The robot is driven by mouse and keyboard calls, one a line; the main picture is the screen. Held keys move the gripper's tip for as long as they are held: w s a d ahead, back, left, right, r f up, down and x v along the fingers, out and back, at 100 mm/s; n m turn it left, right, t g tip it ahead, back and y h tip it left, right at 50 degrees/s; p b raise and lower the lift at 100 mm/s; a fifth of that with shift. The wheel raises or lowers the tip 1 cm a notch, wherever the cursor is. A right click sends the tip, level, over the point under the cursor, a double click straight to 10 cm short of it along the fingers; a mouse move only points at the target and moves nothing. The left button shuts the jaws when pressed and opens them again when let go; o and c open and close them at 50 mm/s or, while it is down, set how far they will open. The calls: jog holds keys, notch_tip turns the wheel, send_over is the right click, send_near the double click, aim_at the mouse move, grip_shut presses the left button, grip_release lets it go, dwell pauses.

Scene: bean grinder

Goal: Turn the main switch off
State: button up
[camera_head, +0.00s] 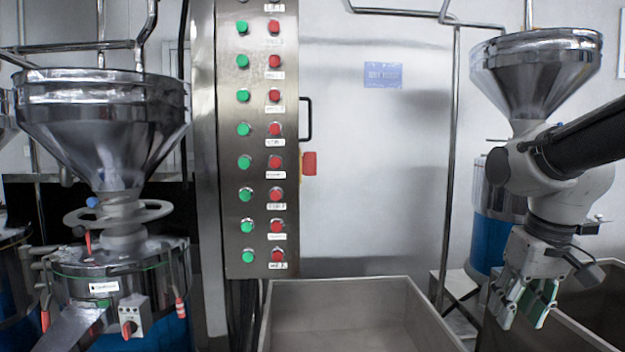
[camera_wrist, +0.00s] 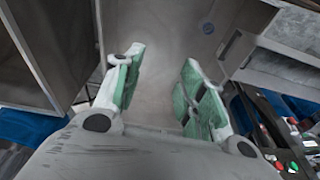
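A red switch handle on a yellow base (camera_head: 309,163) sits on the side of the steel cabinet, right of the button panel (camera_head: 239,200). Another red rotary knob (camera_head: 128,329) is on a small grey box at the front of the left grinder (camera_head: 120,285). The frames do not label either one as the main switch. My gripper (camera_head: 523,312) hangs at the right, pointing down, far from both. In the wrist view my gripper (camera_wrist: 164,60) has its green-padded fingers apart with nothing between them. Neither knob can be made out in the wrist view.
The panel carries columns of green and red buttons. A grey open bin (camera_head: 355,284) stands at the bottom centre, and another bin (camera_head: 575,330) is below my gripper. A second hopper (camera_head: 537,70) is behind my arm.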

jog(key=w+a+m+g+y, duration=0.1)
jog(key=w+a+m+y, duration=0.3)
jog(key=w, duration=0.5)
jog(key=w+a+m+g+y, duration=0.1)
jog(key=w+a+m+y, duration=0.2)
jog(key=w+a, duration=0.5)
jog(key=m+y, duration=1)
jog(key=y, duration=0.1)
send_near(310, 164)
jog(key=w+r, duration=0.1)
jog(key=r, duration=0.1)
jog(key=a, duration=0.8)
jog(key=shift+f, duration=0.15)
grip_shut()
